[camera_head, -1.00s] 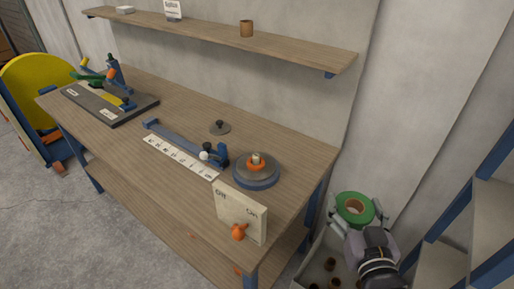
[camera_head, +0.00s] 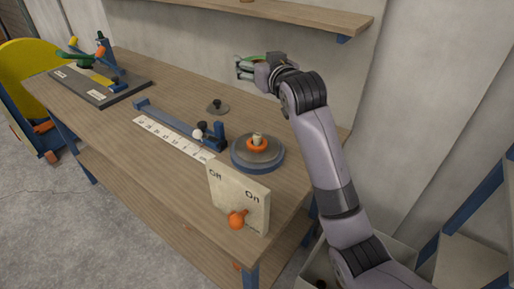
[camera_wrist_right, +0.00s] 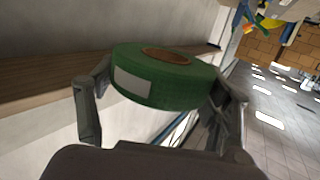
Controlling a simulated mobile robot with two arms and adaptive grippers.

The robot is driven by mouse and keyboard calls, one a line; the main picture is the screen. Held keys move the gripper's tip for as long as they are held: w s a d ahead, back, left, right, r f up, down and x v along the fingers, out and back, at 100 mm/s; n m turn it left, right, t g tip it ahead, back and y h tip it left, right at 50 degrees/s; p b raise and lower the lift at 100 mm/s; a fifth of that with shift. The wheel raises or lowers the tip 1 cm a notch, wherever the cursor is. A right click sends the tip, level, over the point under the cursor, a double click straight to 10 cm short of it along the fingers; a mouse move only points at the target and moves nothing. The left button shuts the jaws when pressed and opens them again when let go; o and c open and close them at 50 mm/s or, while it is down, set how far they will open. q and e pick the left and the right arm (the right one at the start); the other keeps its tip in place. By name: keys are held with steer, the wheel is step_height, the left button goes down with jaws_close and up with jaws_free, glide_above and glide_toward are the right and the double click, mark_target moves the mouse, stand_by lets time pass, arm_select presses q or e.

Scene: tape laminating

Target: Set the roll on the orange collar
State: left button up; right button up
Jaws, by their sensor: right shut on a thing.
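The orange collar (camera_head: 257,147) sits around a pale post at the centre of a grey and blue round base (camera_head: 272,165) on the bench. My right gripper (camera_head: 245,70) is shut on the green tape roll (camera_head: 252,58), up above the back of the bench and beyond the collar, clear of it. In the right wrist view the roll (camera_wrist_right: 165,88) lies between both fingers, with a brown core and a pale label on its side. In the head view the gripper hides much of the roll. My left gripper is not in view.
An on/off panel with an orange knob (camera_head: 237,219) stands at the front bench edge. A ruler strip (camera_head: 170,138) and blue rail lie left of the base. A wall shelf (camera_head: 300,16) runs above.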

steer(key=shift+w+a, duration=0.15)
steer(key=shift+a, duration=0.05)
glide_above(257, 134)
step_height(257, 134, down, 8)
step_height(257, 134, down, 6)
steer(key=shift+f+p, duration=0.25)
steer(key=shift+p, duration=0.15)
steer(key=shift+f, duration=0.65)
step_height(257, 134, down, 4)
steer(key=shift+r, duration=0.2)
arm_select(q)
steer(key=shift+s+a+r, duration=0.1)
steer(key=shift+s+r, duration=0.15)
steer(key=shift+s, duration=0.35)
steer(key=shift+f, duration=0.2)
arm_select(e)
steer(key=shift+f, duration=0.6)
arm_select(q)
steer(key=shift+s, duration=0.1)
arm_select(e)
steer(key=o, duration=1.2)
